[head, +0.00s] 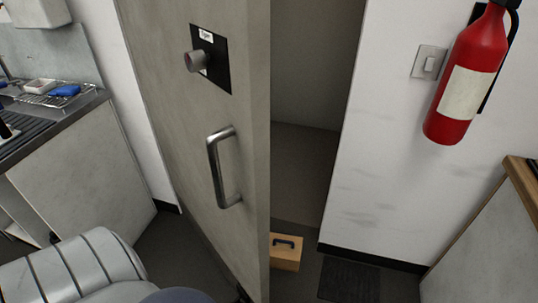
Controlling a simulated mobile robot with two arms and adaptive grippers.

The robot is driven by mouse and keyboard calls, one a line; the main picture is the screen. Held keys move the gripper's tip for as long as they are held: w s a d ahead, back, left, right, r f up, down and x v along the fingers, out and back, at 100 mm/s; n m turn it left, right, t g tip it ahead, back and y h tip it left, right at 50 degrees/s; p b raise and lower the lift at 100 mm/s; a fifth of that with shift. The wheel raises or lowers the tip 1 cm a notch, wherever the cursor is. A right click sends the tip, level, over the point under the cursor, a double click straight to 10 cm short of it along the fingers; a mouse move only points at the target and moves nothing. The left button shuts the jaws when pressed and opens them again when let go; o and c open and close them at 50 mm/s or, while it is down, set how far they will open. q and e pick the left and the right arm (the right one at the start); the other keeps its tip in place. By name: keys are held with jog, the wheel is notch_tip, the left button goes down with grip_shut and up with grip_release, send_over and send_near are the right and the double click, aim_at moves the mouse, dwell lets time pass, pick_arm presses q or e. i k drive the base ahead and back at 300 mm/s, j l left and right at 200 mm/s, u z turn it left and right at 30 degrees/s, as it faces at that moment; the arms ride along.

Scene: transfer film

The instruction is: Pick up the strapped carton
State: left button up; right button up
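A small tan box (286,259) with a dark handle or strap piece on it sits on the floor in the doorway, low in the head view. The door's edge hides its left side. I cannot tell whether it is the strapped carton; no other carton shows. Neither my left nor my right gripper is in view.
A grey door (165,110) with a metal handle (223,168) stands open in front. A fire extinguisher (468,75) hangs on the white wall at right. A counter (75,165) stands at left, a cabinet (490,245) at right. A dark mat (348,281) lies by the doorway.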

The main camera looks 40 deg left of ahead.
aim_at(285, 251)
jog(key=u, duration=1.15)
